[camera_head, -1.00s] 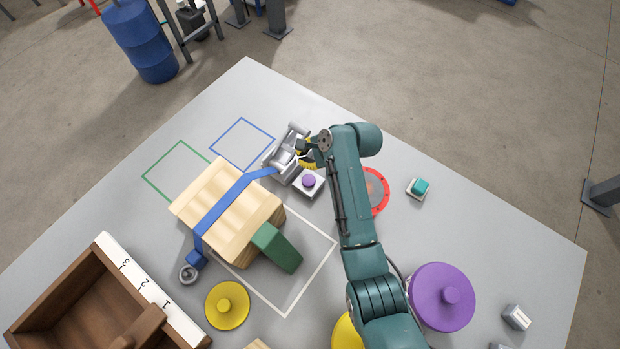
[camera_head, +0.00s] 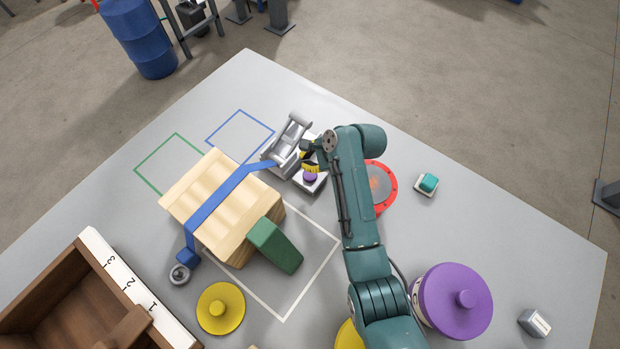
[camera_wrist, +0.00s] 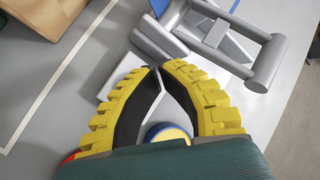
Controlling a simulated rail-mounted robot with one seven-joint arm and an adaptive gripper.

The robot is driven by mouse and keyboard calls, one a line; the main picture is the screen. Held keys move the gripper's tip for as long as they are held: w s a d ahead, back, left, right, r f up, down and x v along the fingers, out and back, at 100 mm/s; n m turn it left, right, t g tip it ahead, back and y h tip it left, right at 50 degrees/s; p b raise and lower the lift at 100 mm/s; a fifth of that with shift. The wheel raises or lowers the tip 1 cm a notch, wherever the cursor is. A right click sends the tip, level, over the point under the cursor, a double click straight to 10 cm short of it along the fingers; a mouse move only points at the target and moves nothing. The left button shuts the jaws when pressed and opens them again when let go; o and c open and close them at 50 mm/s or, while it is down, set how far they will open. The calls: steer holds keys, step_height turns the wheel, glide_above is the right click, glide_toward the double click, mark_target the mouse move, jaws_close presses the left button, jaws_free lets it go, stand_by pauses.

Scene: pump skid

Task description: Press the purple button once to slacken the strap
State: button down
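The purple button (camera_head: 310,177) sits on a pale square base (camera_head: 318,187) just right of the metal ratchet (camera_head: 286,150). A blue strap (camera_head: 218,205) runs from the ratchet over a wooden crate (camera_head: 205,190). My gripper (camera_head: 310,166) is right above the button, and its yellow fingers overlap the button's far edge in the head view. Contact cannot be told. In the wrist view, the ribbed yellow fingers of my gripper (camera_wrist: 159,68) meet at their tips with nothing seen between them. The ratchet (camera_wrist: 225,40) is just beyond them. The purple button is not clearly seen there.
A green wedge (camera_head: 275,245) rests against the crate. A red-rimmed disc (camera_head: 385,188) and a teal button (camera_head: 429,182) lie to the right of my arm. A purple knobbed disc (camera_head: 452,308) is near front right.

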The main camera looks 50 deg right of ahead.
mark_target(307, 172)
steer(key=shift+f+b, duration=0.4)
steer(key=shift+f, duration=1.4)
steer(key=c, duration=1.8)
jaws_free()
steer(key=shift+f, duration=0.1)
jaws_close()
steer(key=shift+f, duration=0.35)
steer(key=shift+f, duration=0.55)
steer(key=shift+r+p, duration=0.95)
steer(key=shift+p, duration=0.45)
